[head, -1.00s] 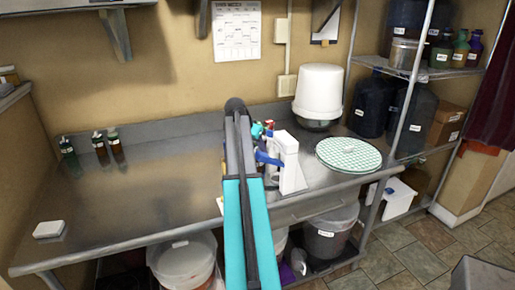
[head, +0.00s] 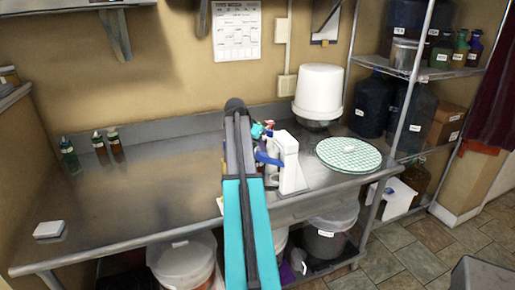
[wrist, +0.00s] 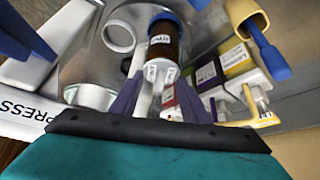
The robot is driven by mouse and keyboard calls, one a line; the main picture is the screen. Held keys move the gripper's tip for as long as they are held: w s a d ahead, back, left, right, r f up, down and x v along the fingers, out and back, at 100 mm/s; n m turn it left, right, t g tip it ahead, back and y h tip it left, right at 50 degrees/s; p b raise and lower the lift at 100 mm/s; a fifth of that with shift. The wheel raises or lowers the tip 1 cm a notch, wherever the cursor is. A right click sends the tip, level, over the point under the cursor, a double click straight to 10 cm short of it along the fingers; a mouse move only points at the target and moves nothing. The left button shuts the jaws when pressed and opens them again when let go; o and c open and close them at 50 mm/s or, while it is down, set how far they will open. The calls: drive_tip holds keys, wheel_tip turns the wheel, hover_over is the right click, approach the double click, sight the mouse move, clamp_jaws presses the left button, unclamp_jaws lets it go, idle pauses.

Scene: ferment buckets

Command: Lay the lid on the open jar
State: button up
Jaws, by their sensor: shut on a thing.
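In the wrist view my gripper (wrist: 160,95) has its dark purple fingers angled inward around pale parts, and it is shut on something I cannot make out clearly. A brown bottle or jar with a blue end (wrist: 163,45) and a white label lies just beyond the fingers; I cannot tell whether they touch it. A white ring-shaped rim (wrist: 119,35) shows at upper left, and a round white cup-like vessel (wrist: 90,97) at left; I cannot tell which is the open jar or the lid. In the head view my arm hides the gripper.
A white stand (head: 289,165) and spray tops (head: 262,130) are close beside my arm. A white bucket (head: 318,92) and a round green-patterned mat (head: 349,155) are to the right. Small bottles (head: 115,144) stand at left. The steel counter (head: 150,195) is mostly clear at left.

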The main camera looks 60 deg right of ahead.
drive_tip(key=o, duration=1.7)
drive_tip(key=shift+c, duration=0.2)
drive_tip(key=shift+r, duration=0.2)
drive_tip(key=shift+r+p, duration=1.95)
drive_tip(key=shift+r, duration=1.85)
